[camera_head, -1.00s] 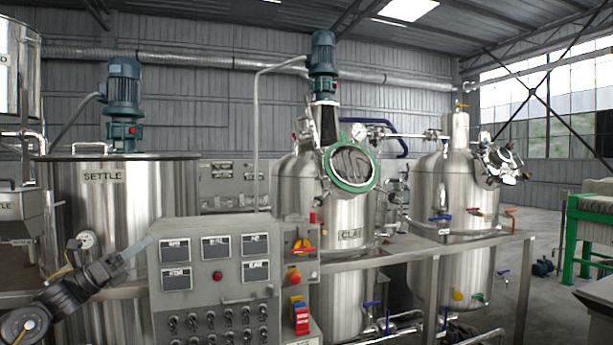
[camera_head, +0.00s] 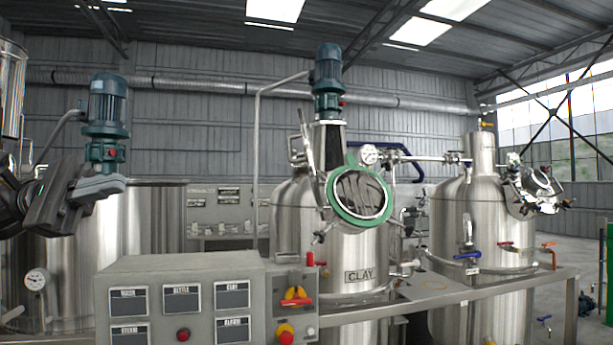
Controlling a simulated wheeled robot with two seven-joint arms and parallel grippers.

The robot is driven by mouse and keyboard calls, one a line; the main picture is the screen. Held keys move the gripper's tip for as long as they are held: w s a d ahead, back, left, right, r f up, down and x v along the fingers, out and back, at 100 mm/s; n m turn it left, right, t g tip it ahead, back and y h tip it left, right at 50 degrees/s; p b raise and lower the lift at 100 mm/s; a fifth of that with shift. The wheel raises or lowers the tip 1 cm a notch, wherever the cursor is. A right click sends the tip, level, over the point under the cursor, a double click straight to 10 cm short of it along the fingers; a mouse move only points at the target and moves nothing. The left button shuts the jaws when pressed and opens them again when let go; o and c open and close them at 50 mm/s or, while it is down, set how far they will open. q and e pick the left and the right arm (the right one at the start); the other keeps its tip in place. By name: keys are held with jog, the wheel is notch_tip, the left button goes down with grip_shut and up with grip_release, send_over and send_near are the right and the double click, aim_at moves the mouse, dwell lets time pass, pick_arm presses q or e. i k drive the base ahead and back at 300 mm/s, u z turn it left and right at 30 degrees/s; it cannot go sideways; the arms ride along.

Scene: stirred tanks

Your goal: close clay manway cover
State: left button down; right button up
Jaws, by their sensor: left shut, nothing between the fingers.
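The CLAY tank (camera_head: 290,215) stands in the middle, a steel vessel with a blue-green motor on top. Its round manway (camera_head: 360,196) has a green rim and a dark, streaked grey face, tilted toward me. A thin dark piece (camera_head: 307,145) stands up at the manway's upper left, beside the tank neck. I cannot tell for sure whether it is the cover seen edge-on. My left gripper (camera_head: 117,186) is at the left, raised in front of the SETTLE tank, shut and empty, well apart from the manway. My right gripper is not in view.
A grey control panel (camera_head: 182,270) with a red button and emergency stop (camera_head: 285,334) stands in front, lower left of the CLAY tank. A steel rail (camera_head: 440,300) crosses before the tanks. Another tank (camera_head: 470,220) with a clamped manway (camera_head: 533,190) stands at right.

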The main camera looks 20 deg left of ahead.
aim_at(303, 165)
jog(key=i, duration=1.1)
